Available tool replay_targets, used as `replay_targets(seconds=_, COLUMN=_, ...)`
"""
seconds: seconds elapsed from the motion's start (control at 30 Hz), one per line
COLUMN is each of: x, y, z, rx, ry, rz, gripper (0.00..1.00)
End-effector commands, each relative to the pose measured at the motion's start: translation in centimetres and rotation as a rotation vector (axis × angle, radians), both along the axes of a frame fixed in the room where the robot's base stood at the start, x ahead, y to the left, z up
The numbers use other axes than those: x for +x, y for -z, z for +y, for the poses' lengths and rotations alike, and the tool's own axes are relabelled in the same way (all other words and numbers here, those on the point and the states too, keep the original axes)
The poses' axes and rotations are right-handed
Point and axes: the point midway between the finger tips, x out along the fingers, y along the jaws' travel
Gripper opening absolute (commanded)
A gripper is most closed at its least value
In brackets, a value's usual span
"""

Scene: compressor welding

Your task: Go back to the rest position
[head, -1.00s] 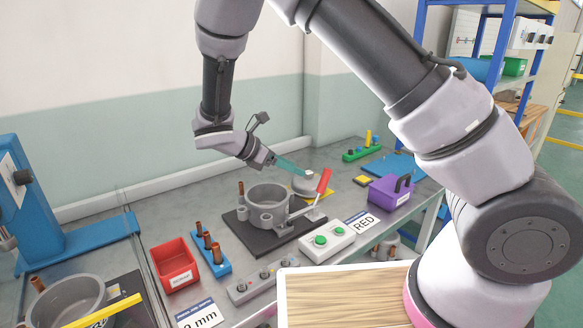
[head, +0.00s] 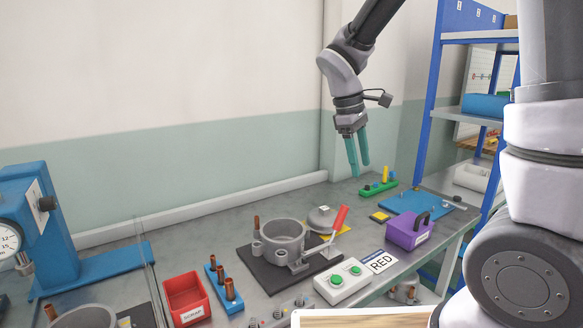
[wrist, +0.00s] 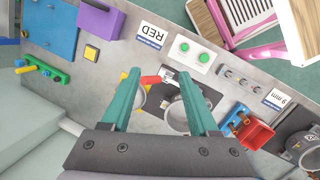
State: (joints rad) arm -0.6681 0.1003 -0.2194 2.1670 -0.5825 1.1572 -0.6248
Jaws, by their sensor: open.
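My gripper (head: 357,158) hangs above the back of the bench in the head view, fingers pointing down, apart and empty. In the wrist view my gripper (wrist: 160,100) shows its two teal fingers spread, with the bench well below them. The grey compressor body (head: 283,238) stands on a dark plate (head: 255,268), with a copper tube at its side and a red-handled clamp (head: 338,219) beside it.
A blue shelf rack (head: 432,90) stands to the right of the gripper. A blue press (head: 38,220) stands left. The air above the bench is clear.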

Motion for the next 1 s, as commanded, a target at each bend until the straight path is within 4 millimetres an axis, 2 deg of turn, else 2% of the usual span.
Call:
replay_targets(seconds=0.03, x=-0.6, y=-1.4, z=-1.1, rx=0.055, ry=0.079, rz=-0.034, gripper=0.61)
replay_targets(seconds=0.2, x=-2.7, y=-5.0, z=-3.5, rx=0.228, ry=0.34, rz=-0.142, gripper=0.61)
replay_targets(seconds=0.5, x=-7.3, y=-10.5, z=-6.8, rx=0.515, ry=0.784, rz=-0.346, gripper=0.61)
replay_targets(seconds=0.63, x=-9.3, y=-12.3, z=-7.8, rx=0.628, ry=0.955, rz=-0.435, gripper=0.61)
replay_targets(seconds=0.8, x=-11.2, y=-13.7, z=-8.4, rx=0.732, ry=1.11, rz=-0.52, gripper=0.61)
replay_targets(seconds=1.0, x=-11.9, y=-14.2, z=-8.5, rx=0.779, ry=1.178, rz=-0.555, gripper=0.61)
